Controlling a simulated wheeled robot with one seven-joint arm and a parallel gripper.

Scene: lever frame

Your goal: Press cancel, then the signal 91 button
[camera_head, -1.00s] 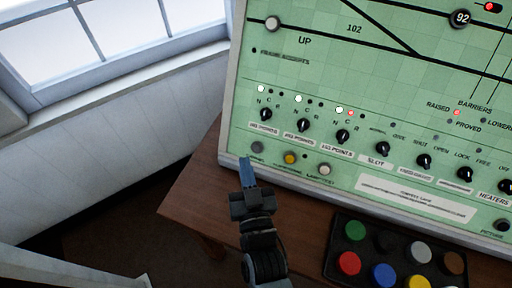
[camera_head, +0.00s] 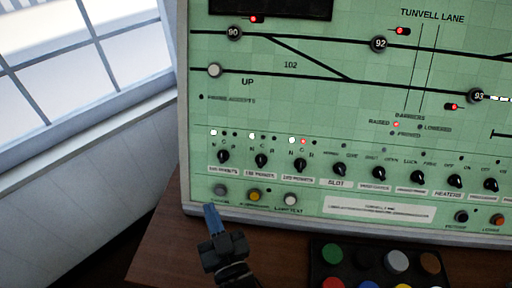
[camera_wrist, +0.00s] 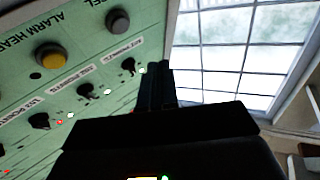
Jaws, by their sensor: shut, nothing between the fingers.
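The green signal panel (camera_head: 290,110) stands upright on a desk. Its grey cancel button (camera_head: 220,190) is at the lower left; the grey button (camera_wrist: 118,20) also shows in the wrist view, beside a label ending in "EL". My gripper (camera_head: 211,208) is shut and empty, its blue-looking tips just below the grey button; I cannot tell whether they touch the panel. The wrist view shows the dark fingers (camera_wrist: 158,75) apart from the button. No number 91 is readable. A plain pale button (camera_head: 214,70) sits at the lower track's left end.
Buttons 90 (camera_head: 234,33), 92 (camera_head: 379,44) and 93 (camera_head: 477,96) sit on the track lines. A yellow button (camera_head: 255,196) and a white button (camera_head: 291,200) are right of cancel. Black knobs (camera_head: 340,170) line the panel above. A black box of coloured buttons (camera_head: 350,275) lies on the desk.

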